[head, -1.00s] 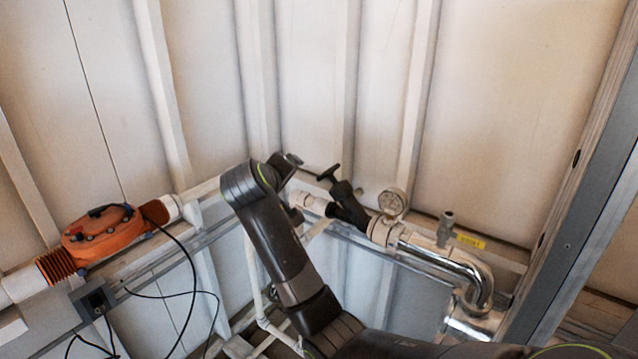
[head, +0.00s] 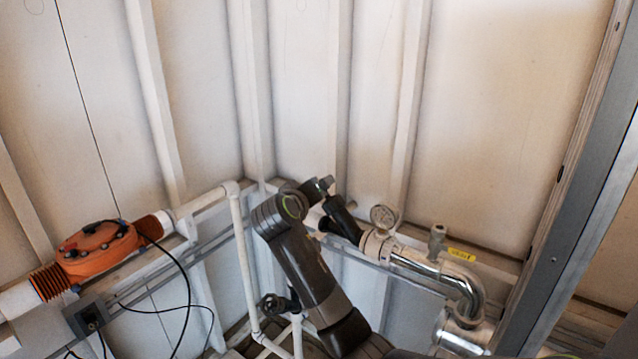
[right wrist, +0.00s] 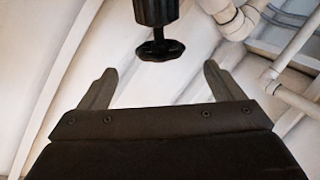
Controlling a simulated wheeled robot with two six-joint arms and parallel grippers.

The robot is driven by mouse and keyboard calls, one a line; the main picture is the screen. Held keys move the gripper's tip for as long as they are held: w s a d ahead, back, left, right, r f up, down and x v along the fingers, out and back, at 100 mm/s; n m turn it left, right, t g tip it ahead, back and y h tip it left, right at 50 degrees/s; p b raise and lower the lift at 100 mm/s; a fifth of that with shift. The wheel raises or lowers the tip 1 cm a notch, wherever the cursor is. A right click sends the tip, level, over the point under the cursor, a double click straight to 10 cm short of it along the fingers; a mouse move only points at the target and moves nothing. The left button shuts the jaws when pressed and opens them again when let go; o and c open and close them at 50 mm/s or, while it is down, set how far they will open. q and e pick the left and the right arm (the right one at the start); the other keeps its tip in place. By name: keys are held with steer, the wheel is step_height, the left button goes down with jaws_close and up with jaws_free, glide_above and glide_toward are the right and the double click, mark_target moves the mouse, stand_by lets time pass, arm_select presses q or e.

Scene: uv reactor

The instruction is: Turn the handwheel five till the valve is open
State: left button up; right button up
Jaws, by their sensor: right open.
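A black valve (head: 345,222) stands tilted on the pipe in the middle of the head view; no number is readable on it. Its handwheel is hidden behind my right arm's end there. In the right wrist view the black handwheel (right wrist: 160,50) shows at top middle, below the valve's ribbed neck (right wrist: 155,10). My right gripper (right wrist: 160,68) is open, with one finger to each side of the handwheel and clear gaps between. The fingers do not touch it. In the head view, the right gripper (head: 324,186) is small and partly hidden at the valve's top. My left gripper is not in view.
A pressure gauge (head: 383,216) and a shiny metal pipe (head: 430,268) sit right of the valve. A small fitting (head: 437,238) stands farther right. An orange unit (head: 98,250) with black cables is at left. Another dark fitting (head: 271,304) is low, beside my arm. A ribbed wall stands behind.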

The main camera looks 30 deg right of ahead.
steer(key=p+x, duration=0.1)
steer(key=x, duration=0.6)
steer(key=shift+w+d+f, duration=0.1)
